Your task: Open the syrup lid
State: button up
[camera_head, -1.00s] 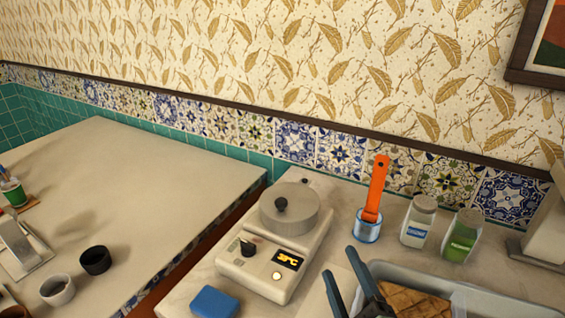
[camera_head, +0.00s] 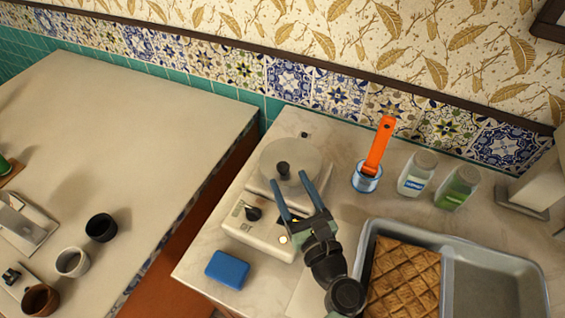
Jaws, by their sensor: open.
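A round grey pot with a flat lid (camera_head: 303,158) and a black knob (camera_head: 283,168) sits on a white warmer (camera_head: 238,226) on the counter. The lid lies closed on the pot. My gripper (camera_head: 291,182) is open and empty, with its two blue-grey fingers reaching toward the pot from the front. The fingertips appear just in front of the knob, one on each side of it in the picture. Whether they touch the lid cannot be told. My gripper hides much of the warmer's display. No label reading syrup is visible.
A blue sponge (camera_head: 227,270) lies in front of the warmer. An orange-handled tool stands in a glass jar (camera_head: 366,181), beside a white bottle (camera_head: 417,174) and a green bottle (camera_head: 456,188). A grey tray (camera_head: 500,285) holding a waffle-patterned slab is at right.

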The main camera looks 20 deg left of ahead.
aim_at(286, 173)
jog(key=x, duration=0.5)
grip_shut()
dwell(0.3)
dwell(1.0)
